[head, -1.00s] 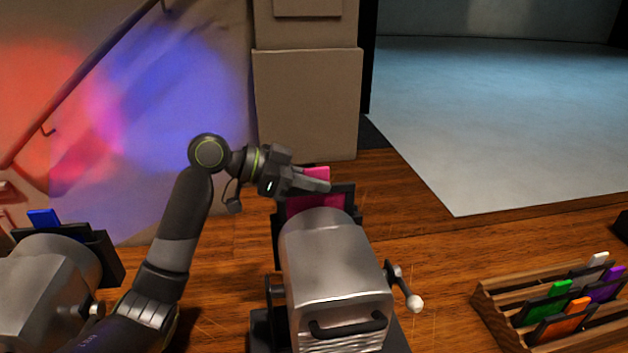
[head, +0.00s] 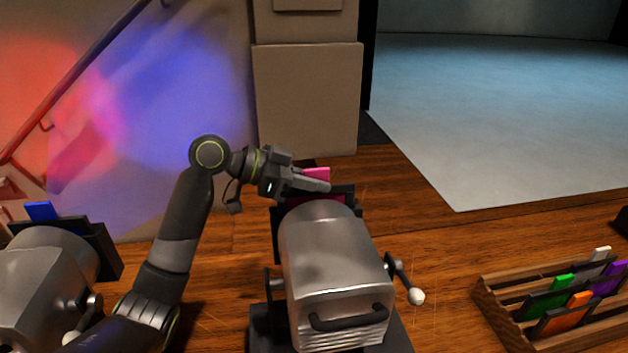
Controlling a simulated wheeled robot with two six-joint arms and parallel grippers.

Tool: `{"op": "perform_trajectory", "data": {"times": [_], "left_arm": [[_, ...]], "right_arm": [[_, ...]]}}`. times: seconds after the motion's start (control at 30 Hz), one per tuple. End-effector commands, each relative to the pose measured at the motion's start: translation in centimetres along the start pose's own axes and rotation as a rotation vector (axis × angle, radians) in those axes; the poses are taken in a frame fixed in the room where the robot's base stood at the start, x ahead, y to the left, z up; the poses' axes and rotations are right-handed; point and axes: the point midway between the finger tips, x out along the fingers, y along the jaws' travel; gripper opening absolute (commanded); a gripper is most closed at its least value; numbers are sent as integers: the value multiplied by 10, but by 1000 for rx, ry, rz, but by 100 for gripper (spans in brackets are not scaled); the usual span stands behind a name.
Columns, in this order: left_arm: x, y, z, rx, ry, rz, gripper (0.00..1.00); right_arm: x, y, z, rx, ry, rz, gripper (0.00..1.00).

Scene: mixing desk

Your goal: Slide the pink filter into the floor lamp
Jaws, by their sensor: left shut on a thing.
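The silver floor lamp (head: 335,262) stands in the middle on the wood floor, its black front frame (head: 342,192) on the far side. The pink filter (head: 317,175) sits upright at that frame, its lower part inside or behind the frame and its pink top tab showing above. My left gripper (head: 318,185) is shut on the filter's top, just above the frame. Its fingers hide part of the tab. How deep the filter sits is partly hidden by the lamp body. My right gripper is not in view.
Another lamp (head: 45,280) with a blue filter (head: 42,211) stands at the left. A wooden rack (head: 490,300) at the lower right holds green (head: 562,284), orange (head: 580,299), purple and white-tabbed filters. A crank knob (head: 416,297) sticks out right of the middle lamp.

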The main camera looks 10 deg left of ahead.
Motion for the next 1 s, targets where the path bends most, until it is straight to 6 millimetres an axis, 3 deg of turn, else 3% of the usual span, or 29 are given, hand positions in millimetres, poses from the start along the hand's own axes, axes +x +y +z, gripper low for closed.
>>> {"op": "perform_trajectory", "data": {"times": [0.57, 0.6, 0.77, 1.0], "left_arm": [[6, 0, 14, -1, 1, 0, 0], [6, 0, 13, 0, 1, 0, 13], [6, 0, 13, 0, 0, 1, 34], [6, 2, 14, -1, -1, 6, 34]], "right_arm": [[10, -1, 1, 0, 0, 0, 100], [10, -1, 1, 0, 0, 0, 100], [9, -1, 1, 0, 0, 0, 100], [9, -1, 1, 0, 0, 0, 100]]}}
